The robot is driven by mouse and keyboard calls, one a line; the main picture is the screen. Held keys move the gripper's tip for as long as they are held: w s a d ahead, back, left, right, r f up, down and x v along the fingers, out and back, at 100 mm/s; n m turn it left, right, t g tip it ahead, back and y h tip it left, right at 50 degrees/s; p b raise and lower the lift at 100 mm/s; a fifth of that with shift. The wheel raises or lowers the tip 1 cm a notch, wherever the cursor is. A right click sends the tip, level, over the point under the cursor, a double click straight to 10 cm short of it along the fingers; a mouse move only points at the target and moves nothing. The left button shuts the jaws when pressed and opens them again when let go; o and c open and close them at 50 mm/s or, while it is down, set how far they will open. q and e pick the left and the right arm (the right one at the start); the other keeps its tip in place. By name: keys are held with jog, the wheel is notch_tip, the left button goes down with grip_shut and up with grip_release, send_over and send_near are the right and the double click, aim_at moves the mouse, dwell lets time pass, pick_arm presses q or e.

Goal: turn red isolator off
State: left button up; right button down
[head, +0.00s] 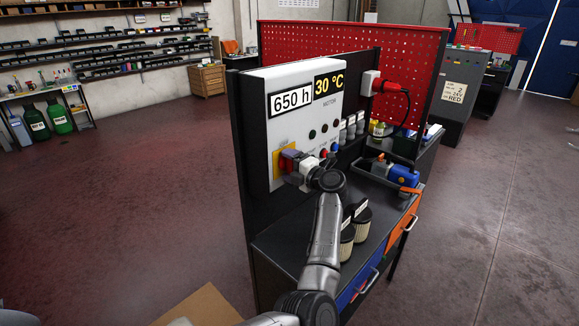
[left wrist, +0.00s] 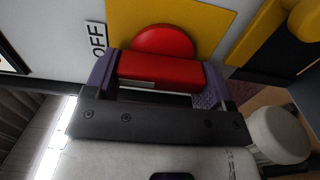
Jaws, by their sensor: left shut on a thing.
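The red isolator is a rotary handle on a yellow plate, on the light grey control box (head: 290,95). In the left wrist view the red isolator (left wrist: 160,68) fills the space between the fingers, with the yellow plate (left wrist: 205,30) behind it and an OFF label (left wrist: 97,40) to the left. My left gripper (head: 289,162) is at the isolator, and in the left wrist view its purple-grey fingers (left wrist: 158,80) are shut on the handle's bar. In the head view the gripper hides much of the handle. My right gripper is not in view.
The box shows 650 h and 30 °C and has small buttons right of the isolator. Black-topped canisters (head: 347,240) stand on the bench below, close to my left arm. A blue tool (head: 400,174) and a red plug (head: 388,86) are to the right.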

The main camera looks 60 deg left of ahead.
pick_arm(q)
jog(key=o, duration=0.9)
jog(key=shift+d, duration=0.15)
jog(key=v, duration=1.3)
jog(key=shift+d, duration=0.3)
